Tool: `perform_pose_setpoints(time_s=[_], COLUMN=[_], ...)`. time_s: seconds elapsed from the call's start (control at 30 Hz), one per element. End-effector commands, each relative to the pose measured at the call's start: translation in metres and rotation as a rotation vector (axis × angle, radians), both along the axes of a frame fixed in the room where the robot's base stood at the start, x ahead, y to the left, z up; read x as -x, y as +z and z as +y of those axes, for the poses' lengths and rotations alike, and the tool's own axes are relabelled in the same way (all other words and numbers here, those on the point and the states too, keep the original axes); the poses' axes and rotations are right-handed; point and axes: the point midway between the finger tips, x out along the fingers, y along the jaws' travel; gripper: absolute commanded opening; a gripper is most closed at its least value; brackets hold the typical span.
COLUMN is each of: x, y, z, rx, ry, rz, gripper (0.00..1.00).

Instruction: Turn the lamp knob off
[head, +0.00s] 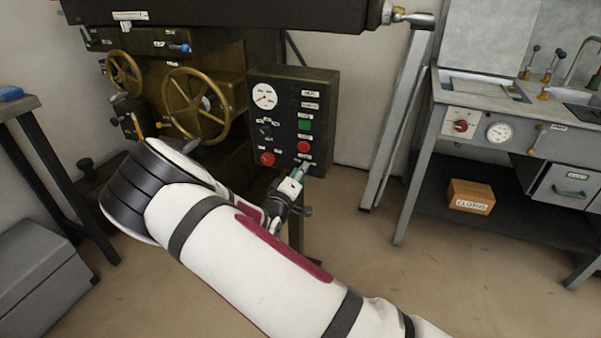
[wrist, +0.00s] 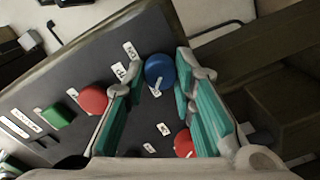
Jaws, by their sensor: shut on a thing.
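The blue round knob (wrist: 158,68), with a white pointer mark, is on the dark control panel (head: 285,97). I take it for the lamp knob; its label is too small to read surely. My gripper (head: 302,169) is at the panel's lower right corner and hides this knob in the head view. In the wrist view my gripper (wrist: 161,80) has its teal fingers on either side of the blue knob, shut on it. White labels (wrist: 130,51) sit beside the knob. The pointer slants toward the bottom of the wrist view.
A green button (head: 304,125), a red button (head: 303,147) and a red knob (head: 267,158) are close by on the panel. A dial gauge (head: 264,96) is above left. Brass handwheels (head: 197,105) stand left; a metal bench (head: 520,125) stands right.

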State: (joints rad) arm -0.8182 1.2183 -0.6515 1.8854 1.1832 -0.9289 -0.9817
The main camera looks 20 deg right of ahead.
Motion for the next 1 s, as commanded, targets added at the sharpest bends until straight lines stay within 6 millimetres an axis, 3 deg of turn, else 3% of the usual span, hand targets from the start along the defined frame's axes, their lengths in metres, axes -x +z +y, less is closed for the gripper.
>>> perform_pose_setpoints(time_s=[0.43,0.47,0.53,0.87,1.0], x=[0.0,0.0,0.0,0.001,0.011], y=[-0.001,-0.001,-0.001,0.0,0.0], z=[0.001,0.001,0.001,0.002,0.01], rx=[0.006,0.006,0.006,0.006,0.005], ry=[0.002,0.002,0.001,0.002,0.003], rz=[0.007,0.007,0.007,0.005,0.006], gripper=[0.0,0.31,0.45,0.45,0.45])
